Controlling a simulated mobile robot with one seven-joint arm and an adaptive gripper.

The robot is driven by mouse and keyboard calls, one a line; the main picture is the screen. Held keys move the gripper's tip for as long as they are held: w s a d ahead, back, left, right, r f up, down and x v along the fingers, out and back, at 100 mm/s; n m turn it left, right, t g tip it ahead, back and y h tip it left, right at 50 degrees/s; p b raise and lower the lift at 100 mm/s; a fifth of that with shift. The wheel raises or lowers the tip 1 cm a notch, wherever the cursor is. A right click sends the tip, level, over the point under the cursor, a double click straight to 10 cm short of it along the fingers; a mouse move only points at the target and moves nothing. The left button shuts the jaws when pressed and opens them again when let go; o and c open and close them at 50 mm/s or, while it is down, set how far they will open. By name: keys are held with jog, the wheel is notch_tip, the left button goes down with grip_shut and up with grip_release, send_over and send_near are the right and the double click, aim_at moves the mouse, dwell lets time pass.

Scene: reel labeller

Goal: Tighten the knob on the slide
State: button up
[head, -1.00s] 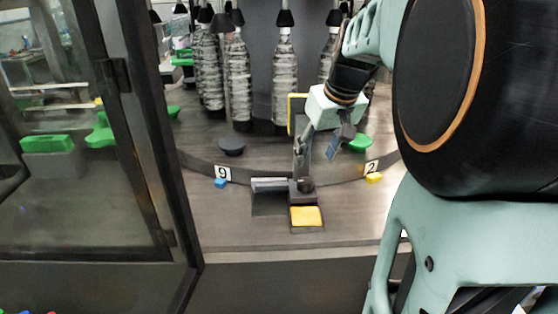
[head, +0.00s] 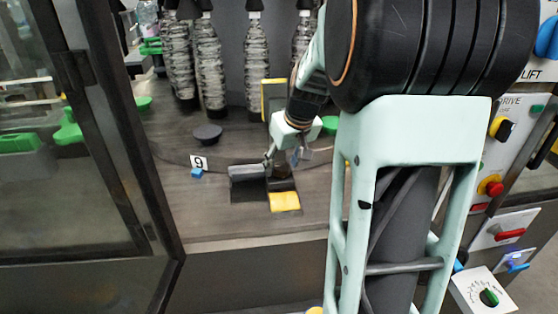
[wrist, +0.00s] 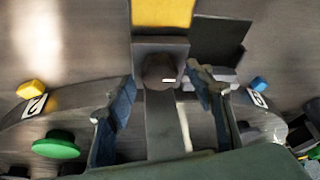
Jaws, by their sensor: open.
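The slide (head: 262,184) is a dark block on the deck with a yellow pad (head: 285,201) at its front and a dark plate beside it. Its knob (wrist: 160,70) is round and dark with a small white mark, seen near the middle of the wrist view. My gripper (wrist: 162,84) is open, one finger on each side of the knob, with visible gaps. In the head view my gripper (head: 284,160) is just above the slide and hides the knob. Contact cannot be told.
A number 9 sign (head: 199,163), a blue block (head: 197,173) and a dark disc (head: 208,134) are left of the slide. A framed door (head: 110,150) is at left, a control panel (head: 510,170) at right.

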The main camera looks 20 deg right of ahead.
jog(key=c, duration=1.2)
jog(key=shift+o, duration=0.2)
jog(key=shift+a+m, duration=0.1)
jog(key=shift+m, duration=0.3)
jog(key=m+h, duration=0.1)
jog(key=m, duration=0.1)
jog(key=shift+a+m, duration=0.1)
jog(key=shift+m, duration=0.2)
jog(key=m+h, duration=0.1)
jog(key=m, duration=0.1)
jog(key=m+b, duration=0.1)
jog(key=m, duration=0.1)
jog(key=shift+w+f+g+h, duration=0.1)
jog(key=shift+w+g+h, duration=0.05)
jog(key=shift+g+h, duration=0.25)
jog(key=m+g+h+b, duration=0.1)
jog(key=m, duration=0.3)
jog(key=shift+w+a+m+b, duration=0.1)
jog(key=shift+a+m+b, duration=0.05)
jog(key=shift+m+b, duration=0.2)
jog(key=shift+m+g+h+b, duration=0.35)
jog(key=shift+m+g, duration=0.45)
jog(key=shift+m, duration=0.95)
